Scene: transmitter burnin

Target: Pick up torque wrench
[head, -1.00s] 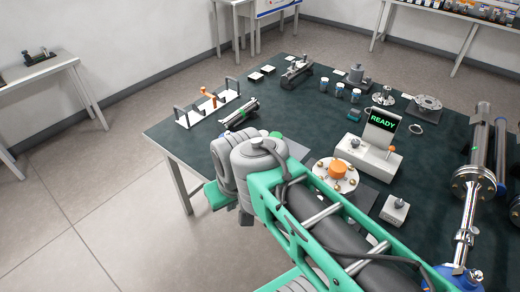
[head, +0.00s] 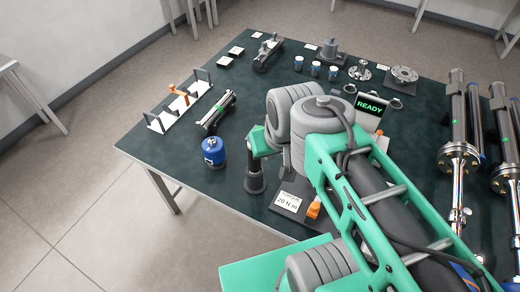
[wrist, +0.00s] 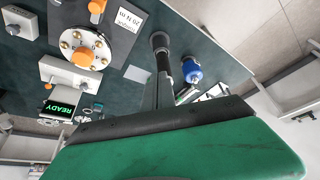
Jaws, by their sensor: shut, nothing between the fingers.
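In the wrist view a dark round-ended piece on a thin shaft (wrist: 159,42) fits the same spot. My green casing hides whatever is below it there, and my arm covers the table's middle in the head view.
A blue can (head: 213,151) stands left of my gripper. A round flange with an orange centre (wrist: 84,55) lies near the card. A READY display (head: 370,106), a white rack (head: 180,103) and tall metal cylinders (head: 459,130) are around. The table's front-left edge is close.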

